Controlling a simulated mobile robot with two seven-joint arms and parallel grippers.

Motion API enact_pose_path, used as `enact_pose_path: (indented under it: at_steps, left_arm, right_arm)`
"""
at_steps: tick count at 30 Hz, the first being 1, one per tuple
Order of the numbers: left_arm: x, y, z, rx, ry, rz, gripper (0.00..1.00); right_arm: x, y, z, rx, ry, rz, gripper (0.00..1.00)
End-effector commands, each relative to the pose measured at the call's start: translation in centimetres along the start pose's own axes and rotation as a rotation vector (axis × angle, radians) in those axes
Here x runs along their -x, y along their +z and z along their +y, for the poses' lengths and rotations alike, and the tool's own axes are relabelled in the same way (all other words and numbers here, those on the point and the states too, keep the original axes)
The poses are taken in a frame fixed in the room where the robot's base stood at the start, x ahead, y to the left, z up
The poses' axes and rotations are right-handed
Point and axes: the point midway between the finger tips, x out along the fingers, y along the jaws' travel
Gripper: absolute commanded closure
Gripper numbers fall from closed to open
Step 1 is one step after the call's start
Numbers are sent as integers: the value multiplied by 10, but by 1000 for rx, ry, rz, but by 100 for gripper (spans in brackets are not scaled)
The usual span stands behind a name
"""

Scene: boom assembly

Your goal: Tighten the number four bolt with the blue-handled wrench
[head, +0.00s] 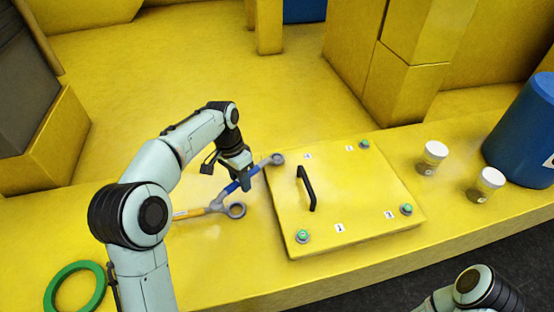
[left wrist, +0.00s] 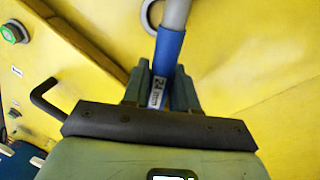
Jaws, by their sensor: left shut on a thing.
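My left gripper (head: 243,186) is shut on the blue-handled wrench (head: 254,170). In the left wrist view its blue handle (left wrist: 168,52), marked 24 mm, sits between the fingers. The wrench's grey ring end (head: 277,158) is at the far left corner of the yellow panel (head: 345,225); I cannot tell whether it is around a bolt. Green-topped bolts show at the panel's near left (head: 303,236), near right (head: 406,209) and far right (head: 364,143) corners. Any far left bolt is hidden. The number labels are too small to read. My right gripper is out of view.
A second wrench with an orange handle (head: 190,213) lies beside my left gripper. The panel has a raised black handle (head: 306,188). A green ring (head: 75,288) lies at the left; two white-lidded jars (head: 433,157) (head: 488,184) and a blue drum (head: 525,132) stand at the right.

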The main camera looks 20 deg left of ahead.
Motion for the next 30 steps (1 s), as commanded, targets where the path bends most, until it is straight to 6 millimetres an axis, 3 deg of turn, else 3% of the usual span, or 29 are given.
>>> enact_pose_path:
  at_steps: [30]
  left_arm:
    - [4, -1, -10, -77, -1, -11, 100]
  right_arm:
    - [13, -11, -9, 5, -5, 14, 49]
